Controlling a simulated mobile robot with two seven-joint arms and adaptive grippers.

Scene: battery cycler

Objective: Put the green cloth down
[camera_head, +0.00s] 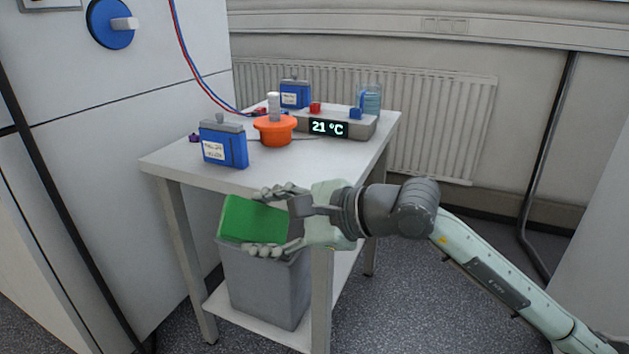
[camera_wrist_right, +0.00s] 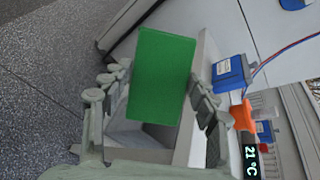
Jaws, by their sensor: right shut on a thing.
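The green cloth (camera_head: 252,219) is a flat, stiff-looking green rectangle in front of the table, over the grey bin (camera_head: 268,285). My right gripper (camera_head: 258,222) comes in from the right and is shut on the cloth, with one finger above and one below it. In the right wrist view the cloth (camera_wrist_right: 162,76) stands between the two fingers of the gripper (camera_wrist_right: 156,88), and the bin's inside (camera_wrist_right: 138,146) shows behind it. The cloth hides part of the bin's opening. My left gripper is in neither view.
The white table (camera_head: 275,178) bears a blue battery (camera_head: 223,146), an orange pot (camera_head: 275,132), another blue battery (camera_head: 295,94) and a device reading 21 °C (camera_head: 328,128). The bin stands on the table's low shelf (camera_head: 218,301). Free floor lies at the right.

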